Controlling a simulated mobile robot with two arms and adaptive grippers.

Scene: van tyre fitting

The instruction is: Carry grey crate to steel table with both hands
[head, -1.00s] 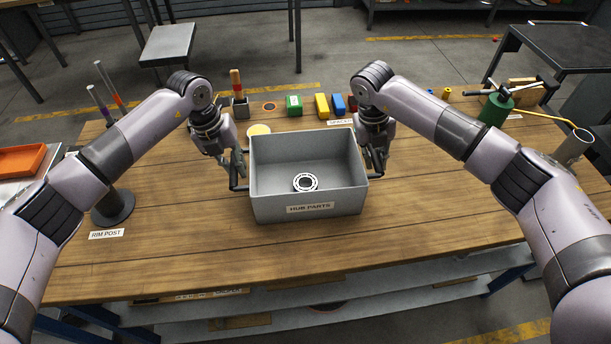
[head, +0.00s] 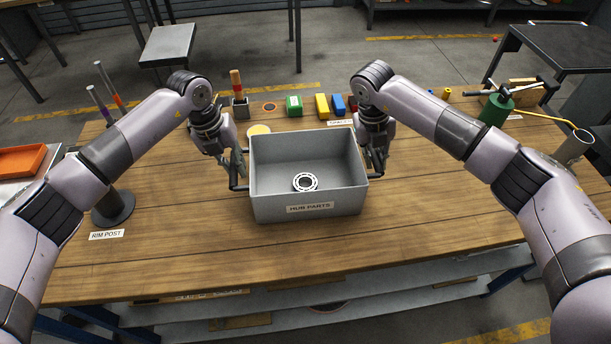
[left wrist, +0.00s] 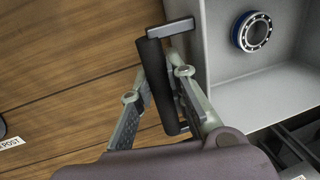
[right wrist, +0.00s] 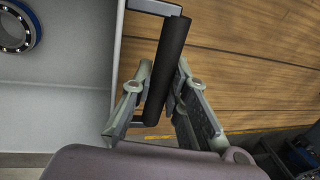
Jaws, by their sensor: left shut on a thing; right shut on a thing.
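The grey crate (head: 308,196), labelled HUB PARTS, is upright at the middle of the wooden bench; a lift off the wood cannot be made out. A ring-shaped bearing (head: 305,182) lies inside it. My left gripper (head: 238,170) is shut on the crate's left black handle (left wrist: 160,85). My right gripper (head: 376,160) is shut on the right black handle (right wrist: 165,75). A grey-topped table (head: 168,44) stands apart at the back left and a dark-topped table (head: 572,45) at the back right. I cannot tell which is the steel table.
The wooden bench (head: 180,240) is clear in front of the crate. A rim post (head: 114,205) stands left, an orange tray (head: 20,160) far left, a green cylinder (head: 495,110) right.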

